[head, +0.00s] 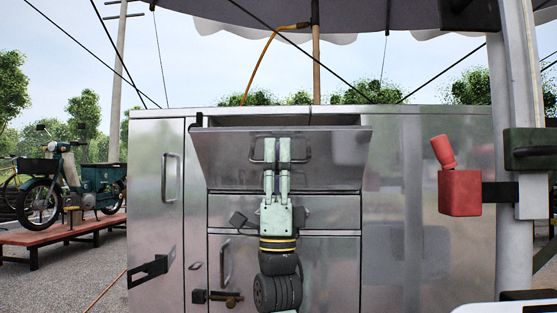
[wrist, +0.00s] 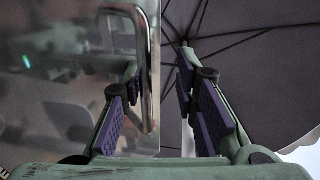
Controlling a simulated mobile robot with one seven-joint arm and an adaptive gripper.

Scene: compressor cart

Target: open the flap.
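The flap (head: 225,158) is the wide steel panel at the top of the cabinet's middle section. Its top edge leans out towards me, with a dark gap behind it at the right, so it stands partly open. Its bar handle (head: 304,151) is partly hidden behind my fingers. My gripper (head: 277,145) is in front of the flap, pointing up, with its two fingers apart. In the wrist view, the handle (wrist: 148,60) shows between the purple-padded fingers of my gripper (wrist: 160,85), nearer the left one. I cannot tell whether either finger touches it.
Below the flap are a drawer (head: 230,210) and a lower door with its own handle (head: 225,264). A tall door (head: 155,215) stands left. A red box (head: 460,193) on a post is at the right. A parasol (head: 400,15) hangs above.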

